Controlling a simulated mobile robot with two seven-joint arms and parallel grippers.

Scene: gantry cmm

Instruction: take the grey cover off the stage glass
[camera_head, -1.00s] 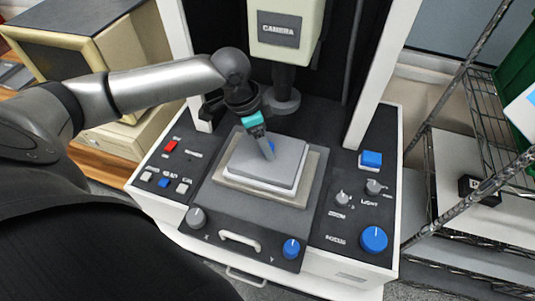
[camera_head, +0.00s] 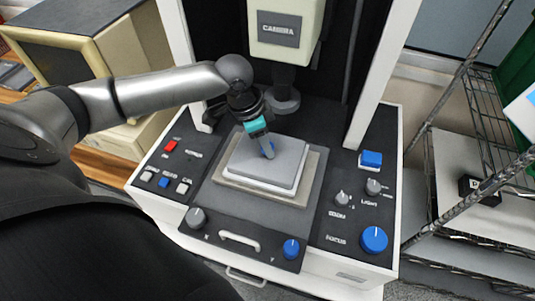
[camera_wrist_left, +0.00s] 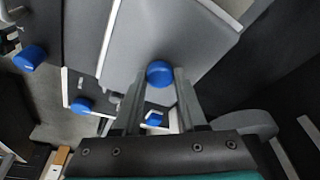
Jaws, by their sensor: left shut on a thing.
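The grey cover (camera_head: 284,160) lies flat over the stage glass on the beige stage (camera_head: 236,183) of the machine. A small blue knob (camera_wrist_left: 159,73) stands up from the cover. My left gripper (camera_head: 268,152) comes down from the upper left onto the knob and is shut on it. In the left wrist view the knob shows between the two fingertips, with the grey cover (camera_wrist_left: 150,30) behind. The glass is hidden under the cover. My right gripper is in neither view.
The camera column (camera_head: 285,85) stands just behind the stage. Knobs and buttons flank it, including a big blue focus knob (camera_head: 374,239) at right and a red button (camera_head: 170,146) at left. A white handle (camera_head: 240,240) is in front. A wire shelf (camera_head: 480,150) stands at right.

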